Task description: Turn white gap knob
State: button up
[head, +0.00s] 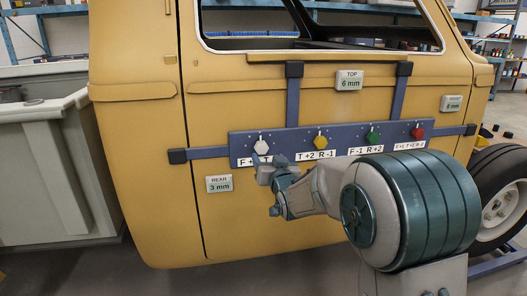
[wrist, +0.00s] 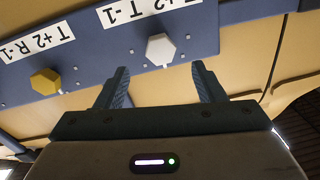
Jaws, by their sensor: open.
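The white knob (head: 262,147) is at the left end of a blue-grey bar panel (head: 293,143) fixed across the tan car door. It also shows in the wrist view as a faceted white knob (wrist: 160,49), just beyond and roughly centred between the fingertips. My gripper (wrist: 160,74) is open and empty, its two fingers pointing at the panel. In the head view my gripper (head: 267,172) is just below the white knob and hides part of its label. No contact with the knob is visible.
To the right on the panel are the yellow knob (head: 320,142), green knob (head: 373,138) and red knob (head: 417,131). The yellow knob also shows at left in the wrist view (wrist: 45,81). Gap readouts show TOP 6 mm (head: 349,80) and REAR 3 mm (head: 219,184).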

aim_at(263, 150)
jog(key=x, duration=0.6)
jog(key=shift+w+a, duration=0.1)
jog(key=shift+w, duration=0.15)
jog(key=shift+c, duration=0.3)
jog(key=c, duration=0.9)
